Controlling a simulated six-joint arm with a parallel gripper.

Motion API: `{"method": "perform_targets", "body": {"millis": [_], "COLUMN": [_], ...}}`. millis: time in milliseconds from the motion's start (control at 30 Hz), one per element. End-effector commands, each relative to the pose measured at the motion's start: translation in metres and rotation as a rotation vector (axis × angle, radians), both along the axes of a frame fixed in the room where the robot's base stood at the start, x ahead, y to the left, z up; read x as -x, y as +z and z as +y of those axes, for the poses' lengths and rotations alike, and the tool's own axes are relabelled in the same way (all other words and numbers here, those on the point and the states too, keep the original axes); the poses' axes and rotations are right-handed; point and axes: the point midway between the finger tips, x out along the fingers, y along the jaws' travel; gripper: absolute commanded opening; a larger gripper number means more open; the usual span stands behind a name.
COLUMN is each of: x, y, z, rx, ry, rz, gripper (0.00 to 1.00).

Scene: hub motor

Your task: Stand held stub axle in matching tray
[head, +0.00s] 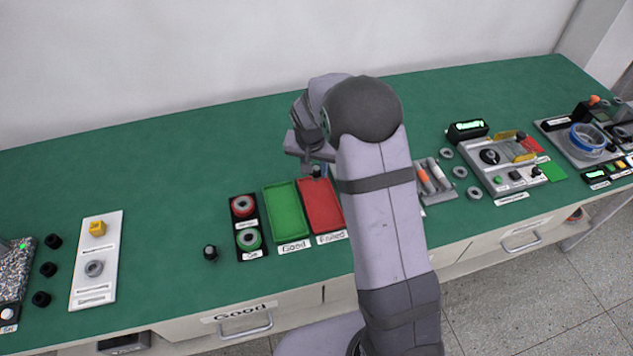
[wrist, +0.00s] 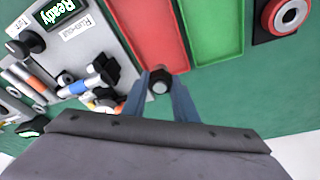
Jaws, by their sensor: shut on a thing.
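My gripper (head: 314,160) is shut on a dark stub axle (head: 316,171) near the far end of the red tray. In the wrist view the stub axle (wrist: 160,80) shows end-on, with a hexagonal dark outline and a lighter centre, between the blue-grey fingertips (wrist: 160,90). The red tray (head: 322,206), labelled Failed, and the green tray (head: 287,212), labelled Good, lie side by side and look empty where visible. In the wrist view the red tray (wrist: 150,35) and green tray (wrist: 218,30) are just beyond the axle. The axle's lower end and its height are unclear.
A station with red and green buttons (head: 248,228) stands left of the trays. A small dark cylinder (head: 210,253) stands farther left. The run-out device (wrist: 75,45), its display reading Ready, and a grey tool holder (head: 436,185) are on the trays' other side. The table's back left is clear.

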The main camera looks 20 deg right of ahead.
Motion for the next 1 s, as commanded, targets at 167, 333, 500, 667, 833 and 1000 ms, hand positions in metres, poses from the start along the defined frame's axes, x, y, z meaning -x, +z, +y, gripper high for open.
{"method": "perform_targets", "body": {"millis": [167,333,500,667,833,1000], "x": [0.000,-0.001,0.000,0.000,-0.001,-0.001], "y": [-0.015,-0.017,-0.033,-0.049,-0.054,-0.054], "z": [0.000,0.000,0.000,0.000,0.000,0.000], "rx": [0.000,0.001,-0.001,0.000,-0.001,-0.001], "ry": [-0.001,0.000,0.000,0.000,0.001,0.001], "rz": [-0.001,-0.003,0.002,0.000,-0.003,-0.003], "gripper": [0.00,0.00,0.00,0.00,0.00,0.00]}}
